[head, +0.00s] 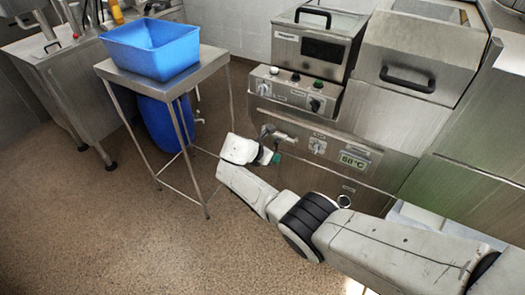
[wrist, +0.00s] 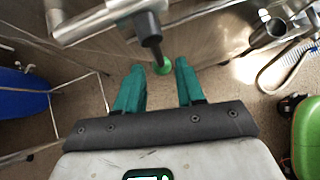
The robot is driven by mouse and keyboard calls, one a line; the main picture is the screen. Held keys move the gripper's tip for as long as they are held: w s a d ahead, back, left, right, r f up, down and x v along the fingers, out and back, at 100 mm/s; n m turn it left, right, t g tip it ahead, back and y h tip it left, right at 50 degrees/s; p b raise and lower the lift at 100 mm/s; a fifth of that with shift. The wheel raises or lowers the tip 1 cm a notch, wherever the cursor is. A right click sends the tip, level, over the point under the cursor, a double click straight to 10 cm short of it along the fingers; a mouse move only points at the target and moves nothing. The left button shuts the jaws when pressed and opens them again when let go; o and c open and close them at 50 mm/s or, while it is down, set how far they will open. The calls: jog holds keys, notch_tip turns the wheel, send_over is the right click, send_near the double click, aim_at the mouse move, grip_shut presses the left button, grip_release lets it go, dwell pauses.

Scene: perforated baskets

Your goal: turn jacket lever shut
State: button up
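A dark lever (wrist: 150,35) hangs from a metal pipe fitting (wrist: 100,22) at the top of the wrist view. A green round end (wrist: 163,66) shows just below it; I cannot tell whether it belongs to the lever. My gripper (wrist: 159,68) is open, with its teal fingers on either side of the green end and no visible contact. In the head view my gripper (head: 275,157) is at the machine's front, just below a metal pipe fitting (head: 277,133). The lever itself is too small to make out there.
The steel machine (head: 370,140) carries knobs and a temperature display (head: 354,160). A steel table (head: 207,62) with a blue basin (head: 152,48) stands left, with a blue drum (head: 165,122) beneath. In the wrist view, a hose (wrist: 285,65) and a green object (wrist: 308,140) lie right. Floor is clear front left.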

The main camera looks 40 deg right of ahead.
jog(key=p+v, duration=0.1)
jog(key=v, duration=0.7)
jog(key=shift+a+r, duration=0.1)
